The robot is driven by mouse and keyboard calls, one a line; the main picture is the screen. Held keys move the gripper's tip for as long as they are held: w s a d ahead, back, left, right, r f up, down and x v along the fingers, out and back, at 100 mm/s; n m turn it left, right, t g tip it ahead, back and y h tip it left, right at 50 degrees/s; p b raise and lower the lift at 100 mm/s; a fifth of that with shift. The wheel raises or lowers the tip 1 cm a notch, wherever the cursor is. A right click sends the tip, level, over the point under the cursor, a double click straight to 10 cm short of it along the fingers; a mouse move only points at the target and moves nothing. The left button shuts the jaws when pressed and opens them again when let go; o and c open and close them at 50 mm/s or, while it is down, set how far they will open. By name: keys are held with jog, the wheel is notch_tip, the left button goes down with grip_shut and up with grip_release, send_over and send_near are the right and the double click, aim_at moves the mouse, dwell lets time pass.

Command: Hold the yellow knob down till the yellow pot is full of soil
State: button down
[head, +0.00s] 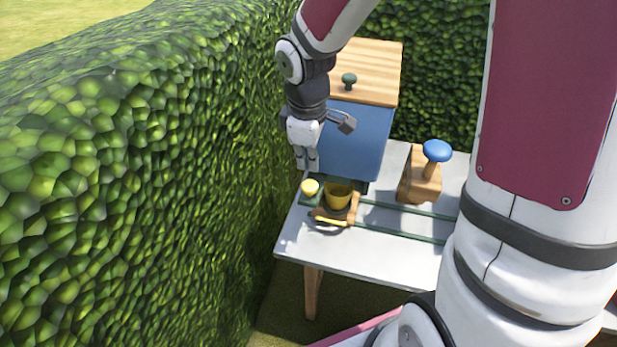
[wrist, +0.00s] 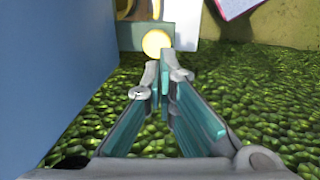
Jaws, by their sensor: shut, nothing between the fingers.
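The yellow knob (head: 310,187) sits on a dark green base at the left end of the table, in front of the blue box. The yellow pot (head: 339,196) stands just right of the knob on a small wooden carrier; how much soil it holds I cannot tell. My gripper (head: 307,166) is shut and empty, pointing down just above the knob, and looks apart from it. In the wrist view the knob (wrist: 156,42) shows just beyond my fingertips (wrist: 163,68). A yellow edge of the pot (wrist: 124,8) shows at the top of the wrist view.
The blue box (head: 357,140) with a wooden lid stands close behind the pot. A wooden block with a blue knob (head: 437,151) stands to its right. Green rails (head: 405,210) run along the grey table (head: 375,257). A tall hedge (head: 150,170) stands close on the left.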

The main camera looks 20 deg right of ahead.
aim_at(309, 188)
jog(key=f, duration=0.7)
jog(key=shift+w+d, duration=0.2)
jog(key=shift+w, duration=0.2)
jog(key=shift+f, duration=0.1)
notch_tip(309, 188, down, 2)
jog(key=shift+w+b, duration=0.1)
jog(key=shift+b, duration=0.35)
jog(key=shift+f, duration=0.1)
dwell(2.2)
jog(key=shift+s, duration=0.2)
jog(key=shift+s+a+r+p, duration=0.1)
jog(key=shift+r+p, duration=0.35)
jog(key=shift+r, duration=0.1)
notch_tip(309, 188, up, 13)
jog(key=s+p, duration=0.1)
jog(key=shift+s+a+p, duration=0.15)
jog(key=shift+a+p, duration=0.15)
jog(key=shift+p, duration=0.1)
